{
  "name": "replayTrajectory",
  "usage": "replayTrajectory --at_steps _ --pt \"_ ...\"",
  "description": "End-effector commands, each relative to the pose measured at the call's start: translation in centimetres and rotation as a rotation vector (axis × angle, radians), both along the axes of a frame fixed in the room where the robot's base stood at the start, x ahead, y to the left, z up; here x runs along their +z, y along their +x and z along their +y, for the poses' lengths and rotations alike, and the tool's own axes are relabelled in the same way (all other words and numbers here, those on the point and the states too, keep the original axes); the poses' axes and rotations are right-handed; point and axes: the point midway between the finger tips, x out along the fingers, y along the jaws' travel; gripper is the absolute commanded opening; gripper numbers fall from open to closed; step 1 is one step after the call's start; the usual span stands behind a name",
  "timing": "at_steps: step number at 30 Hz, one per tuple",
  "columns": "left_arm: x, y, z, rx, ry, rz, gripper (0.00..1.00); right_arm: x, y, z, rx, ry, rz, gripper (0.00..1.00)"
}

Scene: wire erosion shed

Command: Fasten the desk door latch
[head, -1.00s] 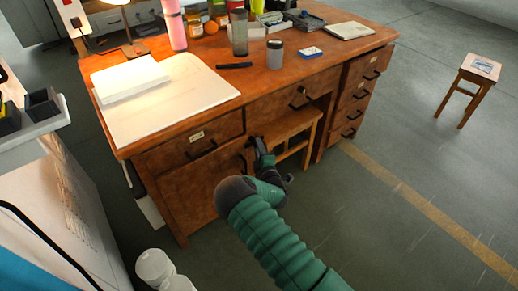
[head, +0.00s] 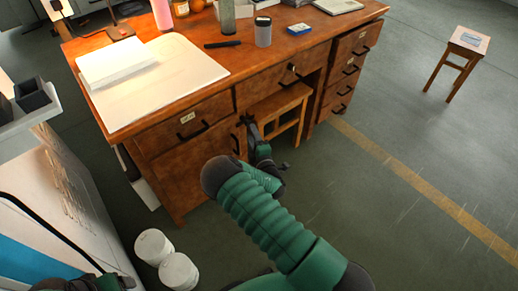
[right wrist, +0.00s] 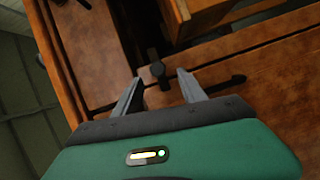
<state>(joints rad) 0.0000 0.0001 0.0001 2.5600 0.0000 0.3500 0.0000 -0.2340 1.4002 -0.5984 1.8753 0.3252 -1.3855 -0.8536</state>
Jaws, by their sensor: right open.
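The brown wooden desk's door (head: 185,170) is below the left drawer in the head view and looks closed. It has a black upright handle (head: 235,144). A small dark latch piece (right wrist: 157,70) shows in the right wrist view, by a dark gap between wooden panels. My right gripper (head: 248,122) is at the door's upper right corner and hides the latch in the head view. In the right wrist view the gripper (right wrist: 160,88) is open, with the latch just beyond and between its fingertips. Part of my left arm shows at the bottom left; its jaws are unclear.
A wooden stool (head: 282,108) stands under the desk, right of the door. A white cabinet (head: 75,195) and white canisters (head: 155,247) are to the left. Papers and small items lie on the desk top (head: 190,84). The floor at right is clear up to a small stool (head: 465,48).

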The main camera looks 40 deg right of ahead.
Motion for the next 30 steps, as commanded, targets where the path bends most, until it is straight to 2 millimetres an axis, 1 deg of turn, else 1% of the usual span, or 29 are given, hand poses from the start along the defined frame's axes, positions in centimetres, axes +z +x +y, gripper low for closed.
replayTrajectory --at_steps 1,6,9,12,15,17,30 --pt "1.2 0.0 0.0 0.000 0.000 0.000 0.75 0.6 -1.5 0.5 -0.001 0.000 0.007 0.49" --pt "2.8 0.0 0.0 0.000 0.000 0.000 0.75 0.7 -6.3 2.0 0.000 -0.002 0.008 0.49" --pt "3.3 0.0 0.0 0.000 0.000 0.000 0.75 0.7 -8.6 2.8 0.001 -0.001 0.007 0.49" --pt "3.6 0.0 0.0 0.000 0.000 0.000 0.75 0.7 -10.1 3.4 0.002 -0.001 0.005 0.49" --pt "3.7 0.0 0.0 0.000 0.000 0.000 0.75 0.6 -10.9 3.7 0.003 -0.001 0.004 0.49" --pt "3.7 0.0 0.0 0.000 0.000 0.000 0.75 0.6 -11.1 3.7 0.002 -0.001 0.003 0.49" --pt "3.7 0.0 0.0 0.000 0.000 0.000 0.75 0.6 -11.0 3.6 -0.007 0.014 0.005 0.49"
